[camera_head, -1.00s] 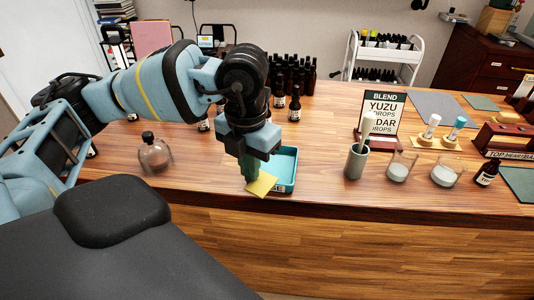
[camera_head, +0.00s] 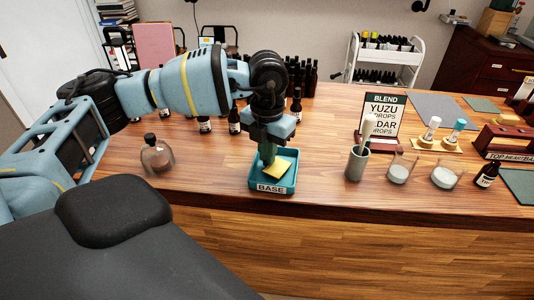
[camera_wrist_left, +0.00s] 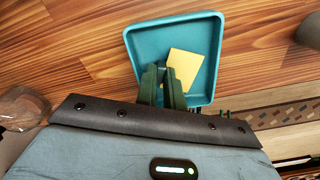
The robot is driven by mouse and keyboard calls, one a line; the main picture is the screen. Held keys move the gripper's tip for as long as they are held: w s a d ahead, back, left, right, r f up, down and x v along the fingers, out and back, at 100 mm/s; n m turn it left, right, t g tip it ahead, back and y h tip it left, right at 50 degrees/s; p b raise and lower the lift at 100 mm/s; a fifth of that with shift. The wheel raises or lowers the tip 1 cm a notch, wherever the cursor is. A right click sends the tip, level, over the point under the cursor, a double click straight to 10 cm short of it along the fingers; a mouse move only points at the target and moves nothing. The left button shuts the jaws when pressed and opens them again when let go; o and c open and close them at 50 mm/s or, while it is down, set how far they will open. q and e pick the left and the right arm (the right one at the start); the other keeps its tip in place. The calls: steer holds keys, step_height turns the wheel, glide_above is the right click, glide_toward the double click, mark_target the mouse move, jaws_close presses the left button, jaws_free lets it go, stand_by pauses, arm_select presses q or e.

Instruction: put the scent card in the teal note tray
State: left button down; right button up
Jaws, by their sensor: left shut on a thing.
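The scent card is a small yellow square (camera_head: 278,169). In the head view it is at my left gripper's fingertips, over the teal tray. The teal note tray (camera_head: 274,189) stands near the table's front edge with a "BASE" label on its front. My left gripper (camera_head: 268,158) points down over the tray and is shut on the card. In the left wrist view the card (camera_wrist_left: 185,68) shows beside the green fingers (camera_wrist_left: 162,78), within the tray's outline (camera_wrist_left: 131,55). I cannot tell whether the card touches the tray floor. My right gripper is not in view.
A round glass bottle (camera_head: 156,158) stands left of the tray. A grey cup with a stick (camera_head: 356,164) and glass beakers (camera_head: 399,171) stand to the right. Dark bottles (camera_head: 303,75) stand behind. The table between tray and cup is clear.

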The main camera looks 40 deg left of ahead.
arm_select(q)
steer(key=shift+f, duration=0.45)
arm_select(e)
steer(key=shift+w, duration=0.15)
arm_select(q)
steer(key=shift+f, duration=0.15)
steer(key=c, duration=1.8)
jaws_free()
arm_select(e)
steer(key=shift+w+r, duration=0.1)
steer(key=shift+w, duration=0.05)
arm_select(q)
steer(key=shift+r, duration=6.2)
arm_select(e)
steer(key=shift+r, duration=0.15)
